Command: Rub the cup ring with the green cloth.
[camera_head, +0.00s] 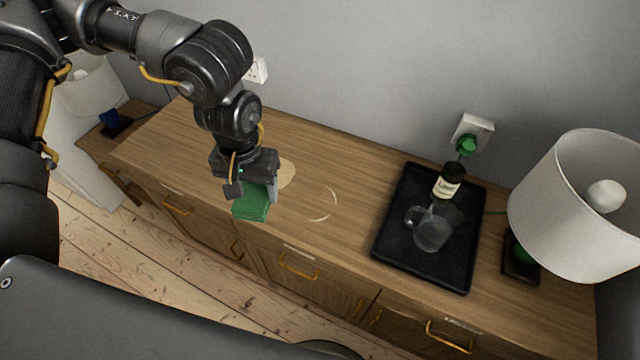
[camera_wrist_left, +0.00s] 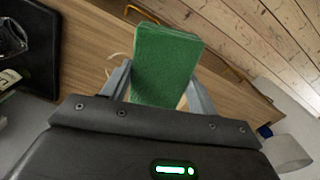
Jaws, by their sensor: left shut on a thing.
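My left gripper (camera_head: 256,186) is shut on a green cloth (camera_head: 250,204), a thick folded block that hangs over the wooden sideboard top. The cloth also shows between the fingers in the left wrist view (camera_wrist_left: 165,68). A pale thin cup ring (camera_head: 333,203) lies on the wood to the right of the gripper, apart from the cloth. A light tan round patch (camera_head: 287,173) lies just behind the gripper and is partly hidden by it. Whether the cloth touches the wood, I cannot tell. My right gripper is not in view.
A black tray (camera_head: 385,250) holds a glass mug (camera_head: 431,232) and a dark bottle (camera_head: 449,182) with a pale label. A white-shaded lamp (camera_head: 570,205) stands at the right end. A wall socket (camera_head: 474,132) has a green plug. The wood between ring and tray is clear.

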